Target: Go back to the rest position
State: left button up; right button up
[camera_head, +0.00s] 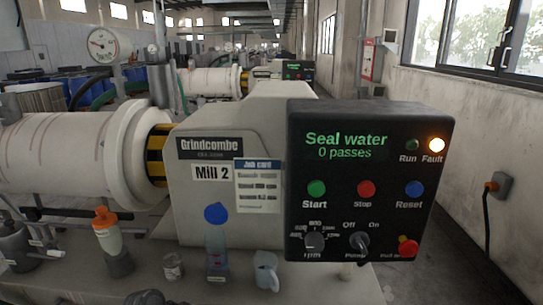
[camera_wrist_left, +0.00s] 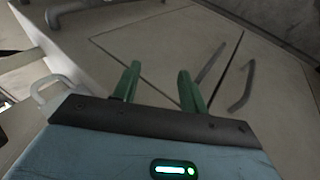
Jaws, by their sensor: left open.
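My left gripper (camera_wrist_left: 158,84) shows in the left wrist view, with its two green fingers apart and nothing between them. The fingers point over a grey floor or panel surface (camera_wrist_left: 115,45) with dark lines on it. In the head view neither gripper can be made out; a dark rounded shape at the bottom edge is too cut off to tell. The control box (camera_head: 370,180) of the mill (camera_head: 205,210) reads "Seal water 0 passes". Its orange Fault lamp (camera_head: 436,145) is lit, and the Run lamp (camera_head: 411,145) looks dark.
A wall with a socket (camera_head: 499,186) stands at right.

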pick_arm(q)
jog(key=s+f+t+y, duration=0.1)
jog(key=s+f+t, duration=0.1)
jog(key=s+f, duration=0.55)
jog(key=s+f+t+y, duration=0.1)
jog(key=s+f, duration=0.3)
jog(key=s, duration=0.6)
jog(key=s+a+r+m+t+y, duration=0.1)
jog(key=s, duration=0.8)
jog(key=s+a+r+m+t+y, duration=0.1)
jog(key=s+a+r+t, duration=0.1)
jog(key=s, duration=0.7)
jog(key=shift+y+p, duration=0.3)
jog(key=shift+p, duration=0.15)
